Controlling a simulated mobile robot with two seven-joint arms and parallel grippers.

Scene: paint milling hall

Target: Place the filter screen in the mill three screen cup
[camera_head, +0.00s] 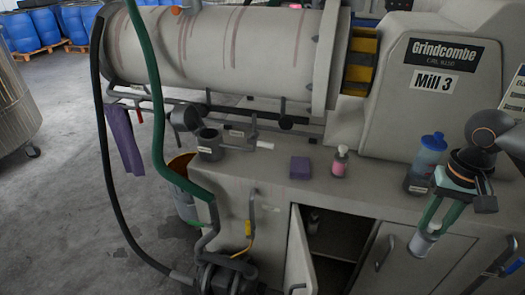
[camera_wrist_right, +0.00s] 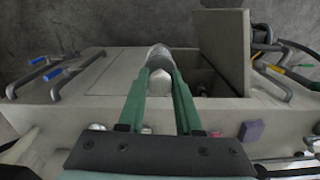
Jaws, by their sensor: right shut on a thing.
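My right gripper (camera_head: 427,230) is at the right, in front of the mill's counter. Its green fingers are shut on a small pale grey cylinder, which looks like the filter screen (camera_head: 424,243). In the right wrist view the filter screen (camera_wrist_right: 160,58) sits between the tips of the right gripper (camera_wrist_right: 160,72). A grey cup with a small label, which looks like the screen cup (camera_head: 209,146), stands on the counter's left part. A round lid-like part (camera_head: 186,118) tilts up beside it. The cup's inside is hard to make out. My left gripper is not in view.
On the counter (camera_head: 255,185) are a purple block (camera_head: 300,167), a pink bottle (camera_head: 339,162) and a blue-topped bottle (camera_head: 427,160). A cabinet door (camera_head: 299,255) below stands open. A green hose (camera_head: 158,110) hangs left of the cup. The Mill 3 housing (camera_head: 430,100) rises behind.

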